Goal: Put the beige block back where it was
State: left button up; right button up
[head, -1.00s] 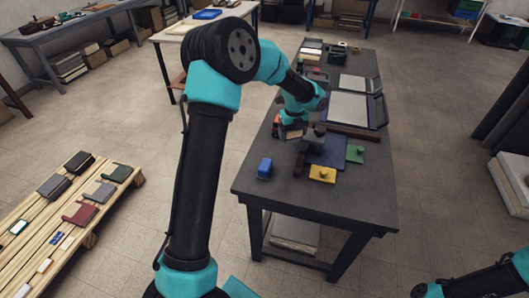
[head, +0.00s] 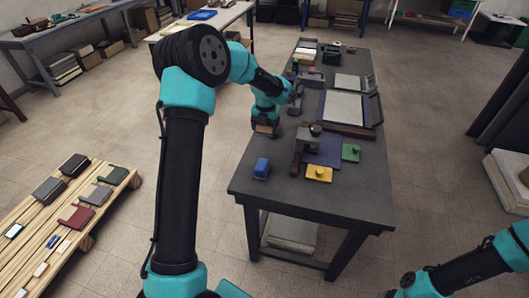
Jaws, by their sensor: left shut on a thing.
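My left gripper (head: 265,121) is over the left edge of the dark table (head: 305,205), pointing down. It is shut on the beige block (head: 264,129), of which only a small part shows below the jaws. I cannot tell whether the block touches the table top. Part of my right arm shows at the lower right, but its gripper is not in view.
Framed light panels (head: 343,106) lie farther back. The table's front right is clear.

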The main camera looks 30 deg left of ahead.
pick_arm(q)
send_over(265, 152)
jog(key=shift+w+f, duration=0.2)
jog(key=shift+f, duration=2.9)
jog(key=shift+f, duration=0.1)
jog(key=shift+f, duration=1.75)
jog(key=shift+f, duration=0.2)
jog(key=o, duration=0.8)
jog(key=shift+r, duration=0.1)
notch_tip(265, 152, up, 12)
jog(key=shift+r, duration=0.1)
